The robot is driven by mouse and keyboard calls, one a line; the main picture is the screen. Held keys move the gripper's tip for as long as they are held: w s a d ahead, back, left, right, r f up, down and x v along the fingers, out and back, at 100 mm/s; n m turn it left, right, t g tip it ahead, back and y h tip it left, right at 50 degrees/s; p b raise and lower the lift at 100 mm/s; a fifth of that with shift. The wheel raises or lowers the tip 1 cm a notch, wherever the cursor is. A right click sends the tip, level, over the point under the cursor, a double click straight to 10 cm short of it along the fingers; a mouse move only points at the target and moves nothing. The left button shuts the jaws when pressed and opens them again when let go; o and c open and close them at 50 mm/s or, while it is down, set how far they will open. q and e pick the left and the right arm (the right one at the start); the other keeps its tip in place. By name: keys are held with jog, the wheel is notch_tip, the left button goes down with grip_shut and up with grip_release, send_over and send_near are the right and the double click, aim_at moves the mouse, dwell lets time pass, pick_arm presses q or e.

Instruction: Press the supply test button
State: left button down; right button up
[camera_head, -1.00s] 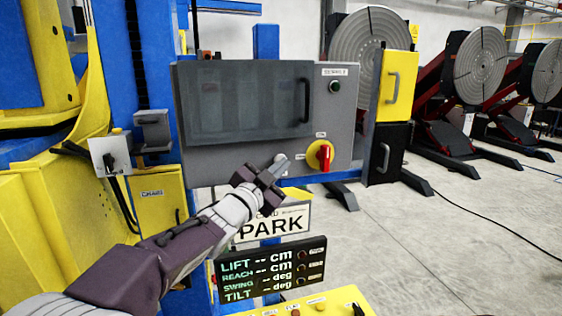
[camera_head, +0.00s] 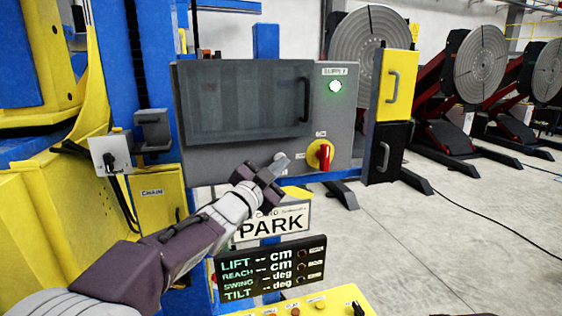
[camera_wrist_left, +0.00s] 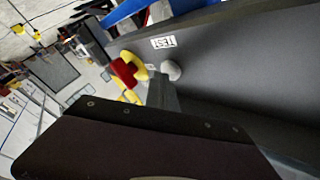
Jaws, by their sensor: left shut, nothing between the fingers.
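The grey control cabinet (camera_head: 230,160) faces me in the head view. The pale round test button (camera_wrist_left: 172,70) shows beside a TEST label (camera_wrist_left: 162,43) in the left wrist view. My left gripper (camera_head: 280,162) is shut and empty, its tips at the cabinet's lower front; it also shows in the left wrist view (camera_wrist_left: 163,90). The tips overlap the button's edge there and appear to be against it. In the head view they largely cover the button. The supply lamp (camera_head: 335,86) glows white-green at the cabinet's upper right. My right gripper is not in view.
A red rotary switch (camera_head: 325,156) on a yellow plate sits just right of the tips. A PARK sign (camera_head: 272,225) and a dark readout panel (camera_head: 270,267) stand below my gripper. Open floor (camera_head: 440,240) lies to the right.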

pick_arm(q)
jog(key=shift+s+d+b, duration=0.2)
jog(key=shift+s+b, duration=0.3)
jog(key=shift+s, duration=0.2)
jog(key=s+b, duration=0.1)
jog(key=s+d+b, duration=0.1)
jog(key=s, duration=0.1)
jog(key=s+b, duration=0.1)
jog(key=shift+s+d, duration=0.3)
jog(key=shift+s, duration=0.1)
